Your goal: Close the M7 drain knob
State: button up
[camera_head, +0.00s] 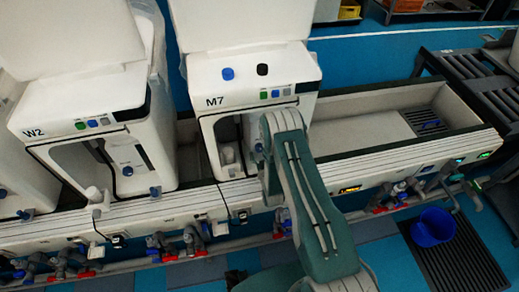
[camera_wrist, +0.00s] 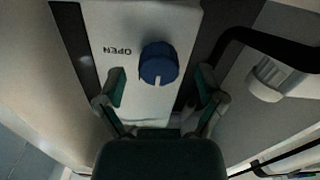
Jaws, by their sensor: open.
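The M7 unit (camera_head: 250,75) is a white machine at the centre of the head view, with its label on the front. In the wrist view a round blue knob (camera_wrist: 158,62) sits on a pale panel (camera_wrist: 125,25), with the upside-down word OPEN to its left. A white mark on the knob's face points down in the picture. My gripper (camera_wrist: 162,85) is open. Its two green-padded fingers stand left and right of the knob, with gaps on both sides. Contact with the knob does not show. In the head view my arm hides the gripper and the knob.
A black hose (camera_wrist: 265,40) and a white cylinder (camera_wrist: 267,80) lie right of my gripper in the wrist view. In the head view the W2 unit (camera_head: 85,100) stands left of M7, and an open trough (camera_head: 365,125) lies right. A blue bucket (camera_head: 433,227) stands on a floor grate.

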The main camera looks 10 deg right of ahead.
jog(key=s, duration=1)
